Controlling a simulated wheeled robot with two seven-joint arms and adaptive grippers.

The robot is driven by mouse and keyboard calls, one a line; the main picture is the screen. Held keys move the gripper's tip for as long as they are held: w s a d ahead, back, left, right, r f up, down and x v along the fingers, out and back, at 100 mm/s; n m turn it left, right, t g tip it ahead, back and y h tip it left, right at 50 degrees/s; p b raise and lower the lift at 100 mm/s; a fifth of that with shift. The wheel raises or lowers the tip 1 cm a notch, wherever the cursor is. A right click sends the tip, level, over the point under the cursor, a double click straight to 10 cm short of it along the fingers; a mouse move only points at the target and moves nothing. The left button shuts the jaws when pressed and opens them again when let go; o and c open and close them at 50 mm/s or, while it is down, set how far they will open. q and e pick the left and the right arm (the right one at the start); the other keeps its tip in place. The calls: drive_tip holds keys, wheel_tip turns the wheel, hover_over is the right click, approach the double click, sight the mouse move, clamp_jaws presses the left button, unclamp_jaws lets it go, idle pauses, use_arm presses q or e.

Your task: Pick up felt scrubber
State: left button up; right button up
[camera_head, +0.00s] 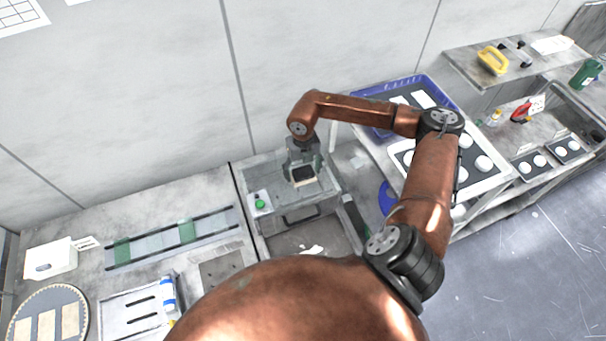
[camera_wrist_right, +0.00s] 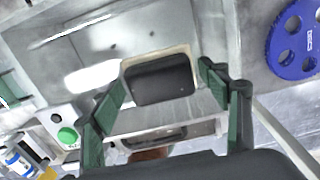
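The felt scrubber (camera_head: 304,174), a dark block with a cream felt edge, lies on the grey metal station under my right gripper. In the right wrist view the scrubber (camera_wrist_right: 160,80) sits ahead of the fingers, its dark top facing the camera. My right gripper (camera_head: 303,165) points down over it. In the wrist view its green-and-black fingers (camera_wrist_right: 162,80) are spread wide, one at each side of the scrubber; small gaps seem to show, and contact is not clear. My left gripper is not in view.
A green button (camera_head: 260,204) on a pale box stands left of the scrubber, and it shows in the wrist view (camera_wrist_right: 68,135). A blue wheel (camera_wrist_right: 296,42) is at the right. A blue tray (camera_head: 436,87) sits on the right-hand cart. A drawer handle (camera_head: 301,217) is on the station's front.

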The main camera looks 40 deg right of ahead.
sight(303, 171)
drive_tip(key=shift+s+a+f, duration=0.1)
drive_tip(key=shift+s, duration=0.05)
drive_tip(key=c, duration=1.1)
drive_tip(key=shift+r, duration=0.45)
drive_tip(key=shift+w+r+b, duration=0.2)
drive_tip(key=shift+r+b, duration=0.3)
drive_tip(key=shift+r, duration=0.65)
drive_tip(key=s+a+r+b, duration=0.3)
drive_tip(key=s+r+b, duration=0.2)
drive_tip(key=s+r, duration=0.5)
drive_tip(key=s, duration=0.3)
drive_tip(key=shift+s+a, duration=0.15)
drive_tip(key=shift+s, duration=0.2)
